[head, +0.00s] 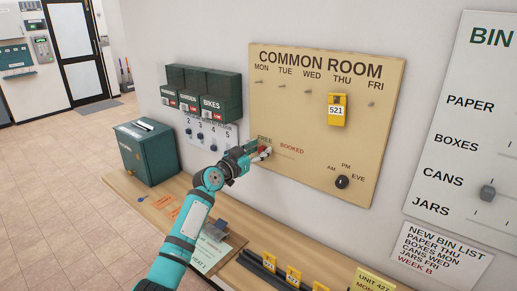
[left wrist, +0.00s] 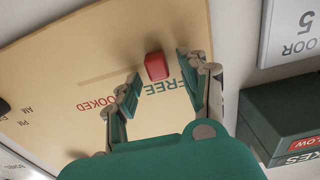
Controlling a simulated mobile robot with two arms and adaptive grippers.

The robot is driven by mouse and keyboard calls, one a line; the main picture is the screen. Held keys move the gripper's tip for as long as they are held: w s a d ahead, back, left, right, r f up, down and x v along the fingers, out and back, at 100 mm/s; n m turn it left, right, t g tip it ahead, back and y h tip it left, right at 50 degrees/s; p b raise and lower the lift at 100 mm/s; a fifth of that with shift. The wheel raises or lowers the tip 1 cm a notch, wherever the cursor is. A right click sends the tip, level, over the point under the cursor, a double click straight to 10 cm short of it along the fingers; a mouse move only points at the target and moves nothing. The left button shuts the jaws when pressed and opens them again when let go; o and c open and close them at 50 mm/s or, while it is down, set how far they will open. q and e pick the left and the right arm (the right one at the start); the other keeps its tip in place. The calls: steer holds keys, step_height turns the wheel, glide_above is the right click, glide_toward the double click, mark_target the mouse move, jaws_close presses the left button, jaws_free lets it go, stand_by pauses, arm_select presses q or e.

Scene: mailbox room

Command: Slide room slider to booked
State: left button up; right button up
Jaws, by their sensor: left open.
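The red room slider (left wrist: 156,67) sits at the FREE end of its slot on the tan COMMON ROOM board (head: 290,125). The slot runs from it toward the red BOOKED label (head: 291,148), which also shows in the left wrist view (left wrist: 97,105). My left gripper (head: 263,153) is at the board's lower left. In the left wrist view its open fingers (left wrist: 158,76) stand on either side of the slider, with a gap visible to each. In the head view the gripper partly hides the slider. My right gripper is not in view.
A black dial (head: 342,182) is on the board's lower right, and a yellow 521 tag (head: 337,109) hangs under THU. Green boxes (head: 204,93) are on the wall to the left. A wooden shelf (head: 165,203) with a dark green box (head: 148,150) runs below.

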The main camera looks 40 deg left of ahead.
arm_select(q)
jaws_close()
stand_by(0.3)
